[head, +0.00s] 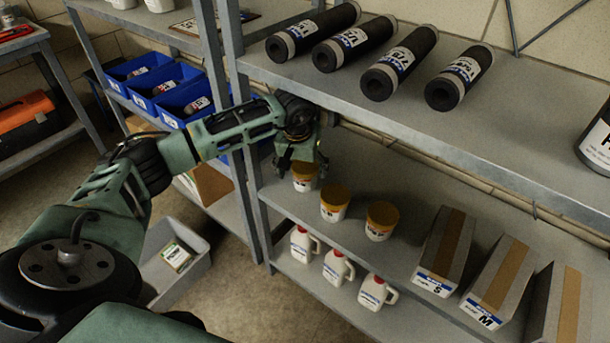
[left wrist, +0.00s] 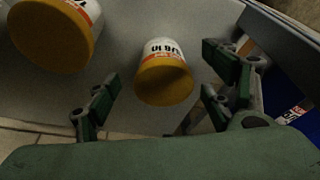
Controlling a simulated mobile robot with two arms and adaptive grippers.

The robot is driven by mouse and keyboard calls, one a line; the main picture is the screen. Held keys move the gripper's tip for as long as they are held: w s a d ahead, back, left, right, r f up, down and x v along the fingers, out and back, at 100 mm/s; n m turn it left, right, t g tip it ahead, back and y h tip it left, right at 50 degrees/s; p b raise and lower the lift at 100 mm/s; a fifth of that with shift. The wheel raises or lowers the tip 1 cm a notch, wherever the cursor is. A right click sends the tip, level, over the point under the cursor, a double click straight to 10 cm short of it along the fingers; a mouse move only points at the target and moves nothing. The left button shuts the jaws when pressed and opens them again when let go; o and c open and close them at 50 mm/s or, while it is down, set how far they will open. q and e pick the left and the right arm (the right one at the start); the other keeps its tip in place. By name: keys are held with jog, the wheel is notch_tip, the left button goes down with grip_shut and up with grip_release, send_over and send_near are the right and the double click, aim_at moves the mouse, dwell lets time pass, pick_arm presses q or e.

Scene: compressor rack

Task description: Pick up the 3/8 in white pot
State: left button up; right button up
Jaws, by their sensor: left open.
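Three white pots with orange-yellow lids stand in a row on the middle shelf: a left pot (head: 305,178), a middle pot (head: 334,204) and a right pot (head: 381,221). Their size labels are too small to read surely. Another pot (left wrist: 56,32) is at the upper left. My right gripper is not in view.
The upper shelf (head: 520,165) overhangs the pots, with several black rolls (head: 400,62) on it. Boxes (head: 445,252) stand right of the pots. White jugs (head: 338,267) stand on the shelf below. Blue bins (head: 180,98) are at the left, beyond a rack post (head: 225,90).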

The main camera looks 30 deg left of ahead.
pick_arm(q)
jog(key=shift+w+a, duration=0.15)
jog(key=shift+w, duration=0.6)
jog(key=shift+w+a+f, duration=0.15)
jog(key=shift+w+f, duration=0.1)
jog(key=shift+w, duration=0.05)
jog(key=shift+f, duration=0.3)
jog(key=c, duration=1.3)
jog(key=shift+c, duration=0.4)
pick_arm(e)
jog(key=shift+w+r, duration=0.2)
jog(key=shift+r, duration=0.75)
pick_arm(q)
jog(key=shift+r, duration=0.1)
